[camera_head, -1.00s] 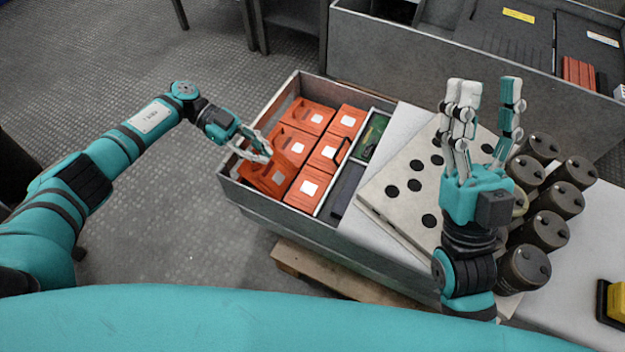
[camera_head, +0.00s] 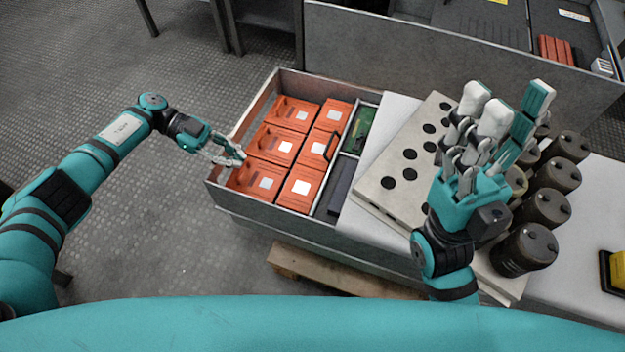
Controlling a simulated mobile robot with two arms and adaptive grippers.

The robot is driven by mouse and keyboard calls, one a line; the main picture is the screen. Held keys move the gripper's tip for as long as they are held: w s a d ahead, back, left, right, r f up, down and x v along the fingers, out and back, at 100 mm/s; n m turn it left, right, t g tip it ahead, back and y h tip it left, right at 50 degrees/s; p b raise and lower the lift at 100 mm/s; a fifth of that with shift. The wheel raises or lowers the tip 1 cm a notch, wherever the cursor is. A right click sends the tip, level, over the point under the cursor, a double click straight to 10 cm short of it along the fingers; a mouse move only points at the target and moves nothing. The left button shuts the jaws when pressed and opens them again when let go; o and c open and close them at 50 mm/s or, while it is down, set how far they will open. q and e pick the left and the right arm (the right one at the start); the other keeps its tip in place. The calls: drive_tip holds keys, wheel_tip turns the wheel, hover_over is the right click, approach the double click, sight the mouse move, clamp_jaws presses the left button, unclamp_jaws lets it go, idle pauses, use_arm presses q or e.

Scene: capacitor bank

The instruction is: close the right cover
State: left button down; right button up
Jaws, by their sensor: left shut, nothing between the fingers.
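My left gripper (camera_head: 236,158) is shut and empty at the left wall of the grey crate (camera_head: 290,228), beside the front-left orange block (camera_head: 254,180). My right gripper (camera_head: 505,125) is open and empty, fingers up, above the perforated plate and in front of the dark cylinders. I cannot tell for sure which of these is the right cover. Neither gripper touches them.
The crate holds several orange blocks, a green board (camera_head: 362,128) and a dark bar (camera_head: 341,185). The perforated plate (camera_head: 400,165) lies on a pale table with several dark cylinders (camera_head: 524,250). A yellow item (camera_head: 618,270) is at the right edge. Floor is free at left.

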use_arm(q)
drive_tip(key=v, duration=0.7)
drive_tip(key=shift+a, duration=0.25)
